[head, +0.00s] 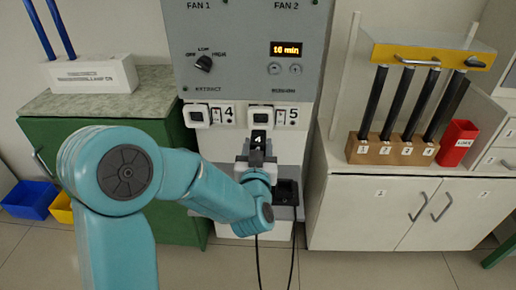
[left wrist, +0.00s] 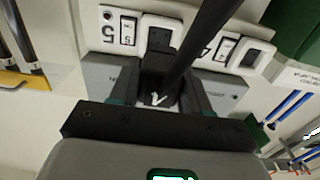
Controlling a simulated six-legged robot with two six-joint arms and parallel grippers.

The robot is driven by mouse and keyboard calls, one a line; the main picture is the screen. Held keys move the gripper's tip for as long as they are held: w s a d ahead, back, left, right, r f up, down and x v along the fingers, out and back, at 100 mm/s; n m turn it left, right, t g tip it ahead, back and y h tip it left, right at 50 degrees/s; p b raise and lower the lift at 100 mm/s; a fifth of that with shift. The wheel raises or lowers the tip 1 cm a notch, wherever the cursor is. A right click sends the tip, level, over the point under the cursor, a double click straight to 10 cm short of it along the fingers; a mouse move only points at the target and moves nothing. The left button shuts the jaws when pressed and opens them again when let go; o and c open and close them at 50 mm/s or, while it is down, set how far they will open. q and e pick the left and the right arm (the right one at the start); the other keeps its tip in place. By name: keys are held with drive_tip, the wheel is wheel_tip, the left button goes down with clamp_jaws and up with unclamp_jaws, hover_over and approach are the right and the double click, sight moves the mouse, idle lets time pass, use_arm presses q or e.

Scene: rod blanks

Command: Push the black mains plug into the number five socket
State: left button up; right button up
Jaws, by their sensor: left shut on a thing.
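My left gripper (head: 257,158) is shut on a black mains plug (head: 258,139) that carries a white number 4. The plug is just below the number five socket (head: 260,116) and in front of the panel. The left wrist view, which is turned over, shows the gripper (left wrist: 160,100), the plug (left wrist: 158,62) and the white plate of the number five socket (left wrist: 160,24). The plug overlaps part of the plate there; I cannot tell whether they touch. Its pins are hidden. The right gripper is not in view.
The number four socket (head: 196,116) is to the left. Black cables hang below. A green cabinet (head: 60,135) and a white cabinet (head: 345,205) flank the panel.

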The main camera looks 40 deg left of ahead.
sight(259, 134)
use_arm(q)
drive_tip(key=shift+w+a, duration=0.25)
drive_tip(key=shift+w, duration=0.05)
drive_tip(key=shift+x, duration=2.5)
drive_tip(key=shift+d+b, duration=0.1)
drive_tip(key=shift+b, duration=0.6)
drive_tip(key=shift+x, duration=1.55)
drive_tip(key=shift+w+r, duration=0.1)
drive_tip(key=o, duration=1.2)
drive_tip(key=shift+w, duration=0.1)
drive_tip(key=shift+o, duration=0.2)
